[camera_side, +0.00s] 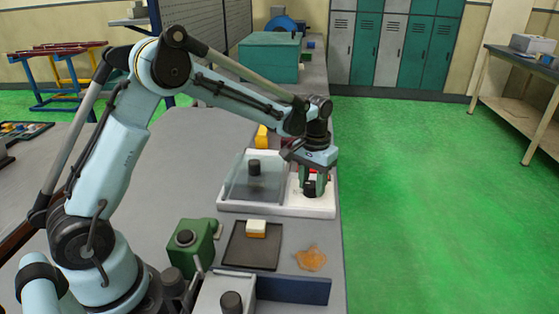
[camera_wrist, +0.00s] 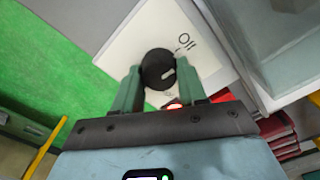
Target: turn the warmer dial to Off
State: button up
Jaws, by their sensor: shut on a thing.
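The warmer (camera_side: 275,208) is a white box with a clear lid (camera_side: 255,178) at the table's right edge. Its dial (camera_wrist: 158,69) is a round black knob on the white panel (camera_wrist: 128,50). The word Off (camera_wrist: 186,42) is printed above and right of the dial in the wrist view. The dial's pale pointer mark lies on the right side of its face, a little below the Off label. My gripper (camera_wrist: 160,82) has its green fingers on both sides of the dial, shut on it. In the side view, my gripper (camera_side: 311,186) covers much of the dial.
A red light (camera_wrist: 173,105) shows beside the dial. A green machine (camera_side: 190,245), a dark tray (camera_side: 252,248) with a yellow-and-white block (camera_side: 256,228), and an amber spill (camera_side: 311,258) are nearer the camera. A yellow block (camera_side: 262,136) stands behind the warmer.

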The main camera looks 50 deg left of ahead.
aim_at(312, 184)
jog(key=shift+n, duration=0.6)
jog(key=o, duration=1.1)
jog(key=shift+c, duration=0.2)
jog(key=shift+r, duration=0.1)
notch_tip(312, 184, up, 12)
